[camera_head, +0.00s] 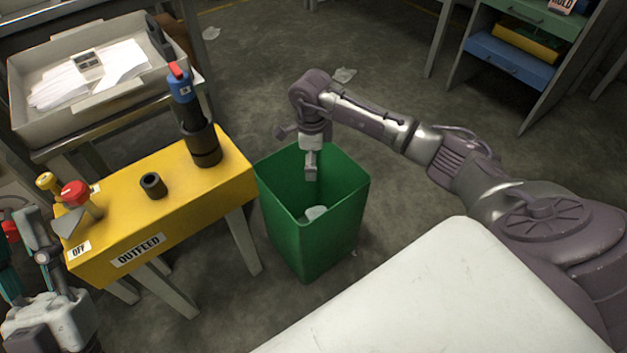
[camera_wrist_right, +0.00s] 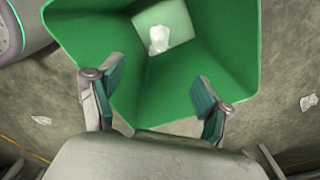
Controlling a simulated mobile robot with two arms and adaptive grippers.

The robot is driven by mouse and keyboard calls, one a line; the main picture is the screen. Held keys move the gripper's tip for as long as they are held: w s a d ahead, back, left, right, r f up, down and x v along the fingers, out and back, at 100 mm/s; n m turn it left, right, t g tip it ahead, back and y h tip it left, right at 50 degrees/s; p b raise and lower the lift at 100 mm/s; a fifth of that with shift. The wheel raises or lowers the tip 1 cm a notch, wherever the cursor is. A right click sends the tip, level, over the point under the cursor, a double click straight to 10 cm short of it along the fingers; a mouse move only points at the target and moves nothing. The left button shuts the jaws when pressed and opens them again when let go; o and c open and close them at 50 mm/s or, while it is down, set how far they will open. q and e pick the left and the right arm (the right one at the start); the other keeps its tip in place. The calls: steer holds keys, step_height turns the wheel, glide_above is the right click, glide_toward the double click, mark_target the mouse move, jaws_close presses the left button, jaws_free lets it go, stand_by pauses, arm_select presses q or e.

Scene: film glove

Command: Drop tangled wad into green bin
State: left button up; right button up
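The green bin (camera_head: 313,235) stands on the floor beside the yellow outfeed table. A crumpled whitish wad (camera_head: 316,212) lies inside at the bottom; the right wrist view shows this wad (camera_wrist_right: 159,38) on the bin floor, apart from my fingers. My right gripper (camera_head: 311,172) points down over the bin's opening. In the right wrist view my right gripper (camera_wrist_right: 158,95) has its two teal-padded fingers spread, with nothing between them. My left gripper (camera_head: 30,250) is at the lower left edge, partly cut off, beside the yellow table; its opening is unclear.
The yellow outfeed table (camera_head: 125,205) holds a dark cup with a blue-and-black tool (camera_head: 183,95), a small black ring (camera_head: 153,185) and a red knob (camera_head: 75,193). A grey tray with papers (camera_head: 60,125) stands behind. Scraps of film (camera_head: 344,75) lie on the floor.

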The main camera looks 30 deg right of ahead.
steer(key=shift+r, duration=0.1)
step_height(320, 180, up, 12)
stand_by(0.5)
steer(key=shift+s, duration=0.1)
stand_by(0.4)
